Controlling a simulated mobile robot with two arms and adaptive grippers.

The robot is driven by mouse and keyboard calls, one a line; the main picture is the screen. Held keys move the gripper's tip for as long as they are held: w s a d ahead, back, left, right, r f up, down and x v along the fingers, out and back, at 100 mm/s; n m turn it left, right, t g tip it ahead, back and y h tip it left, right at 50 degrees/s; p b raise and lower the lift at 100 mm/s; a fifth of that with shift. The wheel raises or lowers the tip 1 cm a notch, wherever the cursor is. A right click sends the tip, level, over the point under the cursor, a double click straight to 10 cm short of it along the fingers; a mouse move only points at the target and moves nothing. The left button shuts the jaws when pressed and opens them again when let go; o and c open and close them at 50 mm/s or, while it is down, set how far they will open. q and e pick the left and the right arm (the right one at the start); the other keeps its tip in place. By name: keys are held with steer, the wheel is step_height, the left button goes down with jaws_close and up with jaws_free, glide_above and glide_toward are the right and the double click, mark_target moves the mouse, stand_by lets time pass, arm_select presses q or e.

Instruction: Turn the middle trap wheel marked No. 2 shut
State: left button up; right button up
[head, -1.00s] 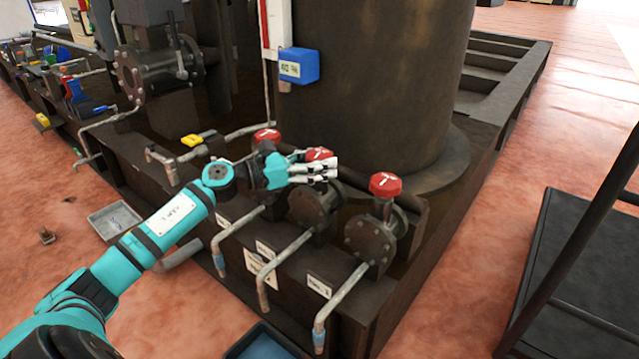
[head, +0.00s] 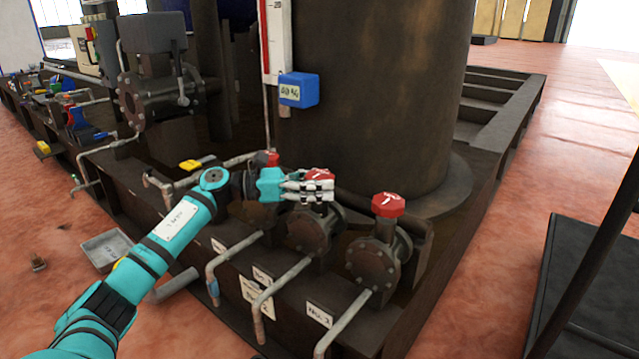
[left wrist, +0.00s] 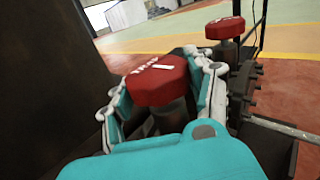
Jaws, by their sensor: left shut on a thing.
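The middle red trap wheel (head: 319,175) tops the middle of three flanged valves in the head view. My left gripper (head: 318,189) reaches it from the left, its fingers on both sides of the wheel. In the left wrist view the red wheel (left wrist: 157,82), with white marks on top, sits between the two fingers of my left gripper (left wrist: 165,95), which is shut on it. The fingers hide part of the wheel in the head view. My right gripper is not in view.
Another red wheel (head: 388,204) stands to the right, above a tag reading No. 3 (head: 319,314); it also shows in the wrist view (left wrist: 226,28). A third red wheel (head: 270,158) is behind my left wrist. A large dark column (head: 375,90) rises close behind the valves.

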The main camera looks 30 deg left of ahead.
arm_select(q)
steer(key=o, duration=1.2)
steer(key=v, duration=1.2)
